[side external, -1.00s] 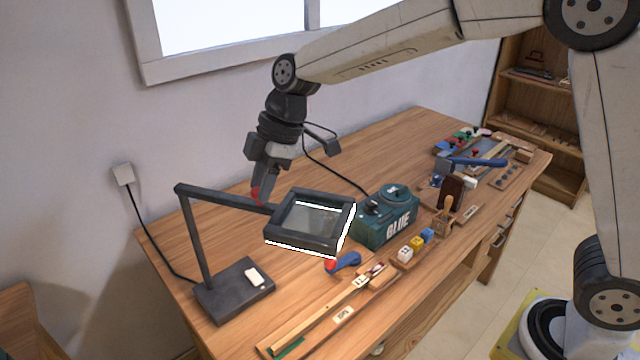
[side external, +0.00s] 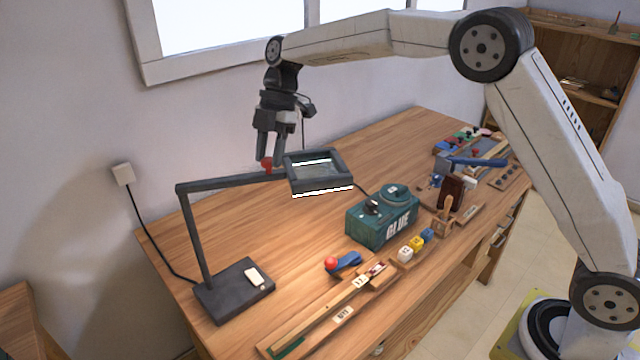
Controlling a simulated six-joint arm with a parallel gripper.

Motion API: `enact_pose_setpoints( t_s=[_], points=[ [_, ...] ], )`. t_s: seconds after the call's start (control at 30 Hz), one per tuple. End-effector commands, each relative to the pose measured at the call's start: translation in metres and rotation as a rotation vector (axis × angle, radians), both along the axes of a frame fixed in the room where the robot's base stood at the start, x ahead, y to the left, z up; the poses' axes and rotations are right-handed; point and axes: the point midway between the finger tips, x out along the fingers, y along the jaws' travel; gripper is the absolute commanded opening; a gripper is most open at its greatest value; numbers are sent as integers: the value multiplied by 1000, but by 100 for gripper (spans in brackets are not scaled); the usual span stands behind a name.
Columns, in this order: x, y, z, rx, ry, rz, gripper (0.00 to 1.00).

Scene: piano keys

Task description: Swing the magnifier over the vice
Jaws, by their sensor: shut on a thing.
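The magnifier is a dark square frame (side external: 318,171) with a lit strip on its front edge. It hangs on a grey arm (side external: 225,184) above the bench, left of and higher than the green glue box. The arm rises from a dark base (side external: 234,291) at the bench's left end. My gripper (side external: 267,160) points down and is shut on a red knob (side external: 266,166) where the arm meets the frame. I cannot tell for certain which object is the vice; a small blue-grey piece (side external: 437,182) stands among the tools at the right, partly hidden.
The green glue box (side external: 383,218) stands mid-bench below and right of the magnifier. Bare wood lies under the lamp arm.

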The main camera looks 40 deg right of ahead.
Motion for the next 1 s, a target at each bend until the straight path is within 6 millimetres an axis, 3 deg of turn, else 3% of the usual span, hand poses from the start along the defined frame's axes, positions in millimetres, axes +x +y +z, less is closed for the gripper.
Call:
enact_pose_setpoints(
  t_s=[0.67,0.7,0.77,0.8,1.0],
  points=[
    [10,-5,1,-2,-9,45,0],
    [9,-5,1,-2,-9,45,53],
    [9,-5,1,-2,-8,46,72],
    [9,-4,1,-2,-7,46,76],
    [8,-4,0,-1,-3,46,76]
  ],
)
